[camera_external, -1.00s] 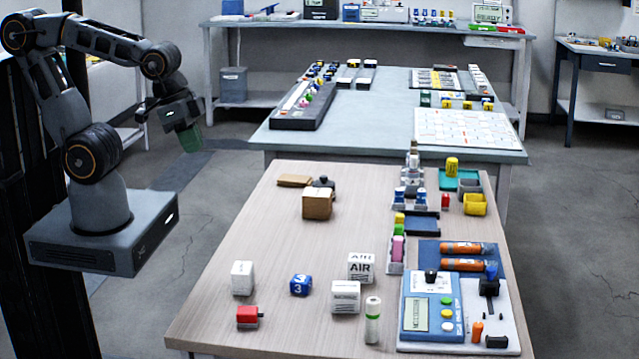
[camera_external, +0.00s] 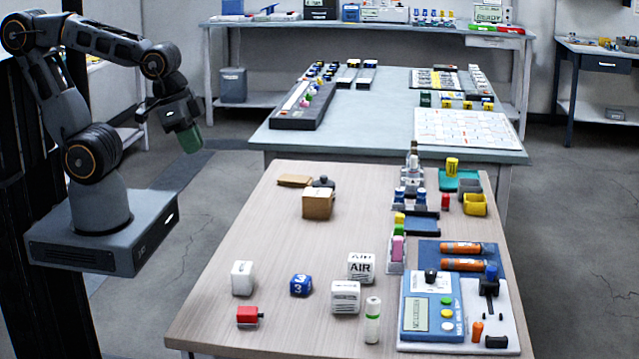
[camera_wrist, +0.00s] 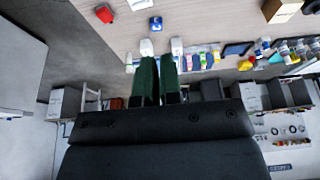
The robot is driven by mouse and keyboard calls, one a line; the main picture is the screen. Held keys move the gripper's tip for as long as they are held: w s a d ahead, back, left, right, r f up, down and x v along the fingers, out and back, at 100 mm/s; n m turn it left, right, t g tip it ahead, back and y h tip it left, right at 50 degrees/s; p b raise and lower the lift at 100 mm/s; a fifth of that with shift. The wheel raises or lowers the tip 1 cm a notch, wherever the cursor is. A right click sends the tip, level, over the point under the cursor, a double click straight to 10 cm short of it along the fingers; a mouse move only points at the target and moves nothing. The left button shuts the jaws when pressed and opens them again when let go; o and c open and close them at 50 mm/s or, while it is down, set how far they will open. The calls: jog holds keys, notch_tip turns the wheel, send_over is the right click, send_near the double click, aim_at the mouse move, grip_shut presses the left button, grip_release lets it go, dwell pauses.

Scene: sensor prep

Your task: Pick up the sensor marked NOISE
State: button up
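I cannot read the word NOISE on anything. Candidate blocks stand on the wooden table (camera_external: 270,240): a plain-looking white cube (camera_external: 242,278), a blue cube marked 3 (camera_external: 301,285), a white cube marked AIR (camera_external: 361,268) and a white cube with small unreadable print (camera_external: 345,297). My gripper (camera_external: 190,140), with green fingers, hangs in the air left of the table, well away from them. In the wrist view its fingers (camera_wrist: 159,65) stand close together with a narrow gap and nothing seen between them. The wrist view also shows the blue cube (camera_wrist: 155,23).
A red block (camera_external: 248,316) and a white-green cylinder (camera_external: 373,320) stand near the front. A blue metering device (camera_external: 432,310) sits at right, and a cardboard box (camera_external: 317,205) farther back. The table's left middle is clear. Another bench (camera_external: 360,145) stands behind.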

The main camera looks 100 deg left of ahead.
jog(key=o, duration=1.2)
